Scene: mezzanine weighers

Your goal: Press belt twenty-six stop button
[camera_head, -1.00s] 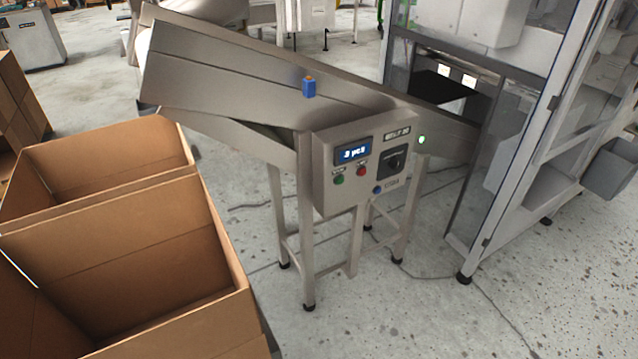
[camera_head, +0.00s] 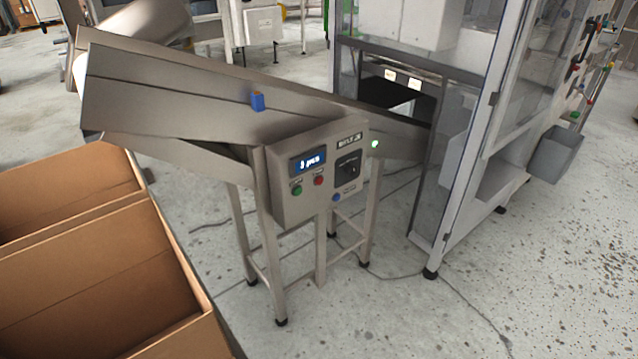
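A grey control box (camera_head: 318,170) is mounted on the front of a steel inclined conveyor (camera_head: 180,95). Its label looks like "BELT 26", but the print is blurred. The red button (camera_head: 319,180) sits below a small blue lit display (camera_head: 308,162). A green button (camera_head: 297,190) is left of the red one. A black rotary knob (camera_head: 348,168) and a blue button (camera_head: 337,197) are to the right. A green light (camera_head: 375,143) glows beside the box. Neither gripper is in view.
Open cardboard boxes (camera_head: 95,235) stand at the lower left, close to the conveyor legs. A glass-walled machine frame (camera_head: 465,130) stands to the right, with a grey bin (camera_head: 555,153) on its side. The speckled floor (camera_head: 400,315) in front is clear apart from a thin cable.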

